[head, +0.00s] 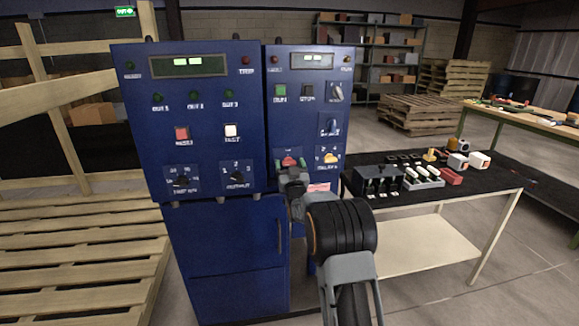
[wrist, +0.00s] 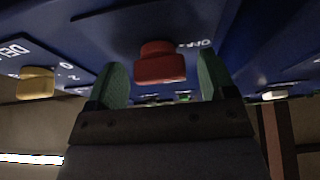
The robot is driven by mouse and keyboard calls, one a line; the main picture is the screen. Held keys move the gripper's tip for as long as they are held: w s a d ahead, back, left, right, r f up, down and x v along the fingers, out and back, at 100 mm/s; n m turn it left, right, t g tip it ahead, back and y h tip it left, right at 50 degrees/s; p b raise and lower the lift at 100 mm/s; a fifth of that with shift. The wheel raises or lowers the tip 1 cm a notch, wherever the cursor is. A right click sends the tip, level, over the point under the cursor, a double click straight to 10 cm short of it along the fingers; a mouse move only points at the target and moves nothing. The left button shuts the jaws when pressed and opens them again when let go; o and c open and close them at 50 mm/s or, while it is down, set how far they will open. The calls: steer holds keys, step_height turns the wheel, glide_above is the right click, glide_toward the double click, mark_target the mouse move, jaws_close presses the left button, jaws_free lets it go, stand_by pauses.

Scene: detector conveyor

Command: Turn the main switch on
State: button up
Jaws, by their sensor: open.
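The red switch knob (head: 289,160) sits low on the right-hand blue cabinet (head: 268,120). In the wrist view the red knob (wrist: 160,64) stands out from the blue panel, with the lettering OFF beside it. My gripper (wrist: 162,72) is open, with one green finger on each side of the knob. Gaps show between the fingers and the knob. In the head view my gripper (head: 289,168) is at the knob and partly hides it. The knob's exact turn angle cannot be told.
A yellow delay knob (head: 329,157) is right of the red knob; it also shows in the wrist view (wrist: 36,83). A black-topped table (head: 490,186) with several small parts stands at right. Wooden pallets (head: 80,250) lie at left.

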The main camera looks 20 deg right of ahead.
steer(key=c, duration=0.9)
steer(key=shift+c, duration=0.2)
